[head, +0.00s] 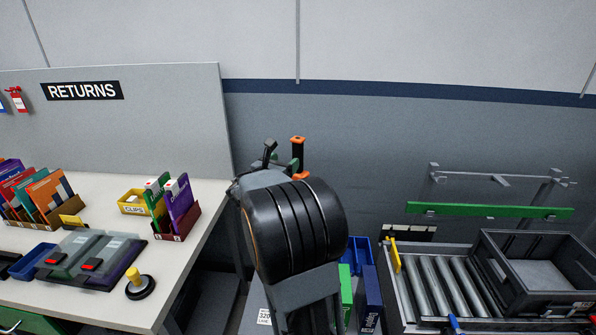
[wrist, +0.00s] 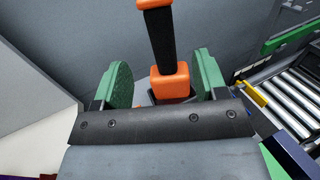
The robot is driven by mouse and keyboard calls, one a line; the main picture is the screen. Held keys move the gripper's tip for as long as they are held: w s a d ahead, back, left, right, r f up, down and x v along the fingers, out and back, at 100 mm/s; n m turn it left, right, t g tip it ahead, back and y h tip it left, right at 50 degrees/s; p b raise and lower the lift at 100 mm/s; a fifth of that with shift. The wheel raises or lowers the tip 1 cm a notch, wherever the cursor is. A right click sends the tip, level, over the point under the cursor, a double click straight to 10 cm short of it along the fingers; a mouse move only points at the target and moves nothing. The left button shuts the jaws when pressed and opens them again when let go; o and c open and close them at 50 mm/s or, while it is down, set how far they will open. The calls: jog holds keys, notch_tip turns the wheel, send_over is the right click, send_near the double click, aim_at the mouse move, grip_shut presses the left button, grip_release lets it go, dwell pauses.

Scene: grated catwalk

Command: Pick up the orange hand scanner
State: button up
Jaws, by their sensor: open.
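The orange hand scanner (wrist: 169,83) has a black grip between orange ends. In the wrist view it stands between the two green finger pads of my gripper (wrist: 163,76), nearer the right pad. A gap shows on both sides of it, and I see no contact. My gripper is open. In the head view the upper part of the scanner (head: 298,152) shows upright just past my arm, which hides what it stands on.
A white returns table (head: 200,228) with card holders, a yellow clips bin (head: 132,203) and a stamp (head: 140,284) is at the left. A roller conveyor (head: 440,285) with a dark crate (head: 492,281) is at the right. A grey wall is behind.

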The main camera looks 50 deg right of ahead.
aim_at(296, 152)
jog(key=p+x, duration=0.1)
jog(key=x, duration=0.5)
jog(key=shift+d, duration=0.25)
jog(key=shift+p+x, duration=0.8)
jog(key=shift+x, duration=1.45)
jog(key=shift+f, duration=0.2)
grip_shut()
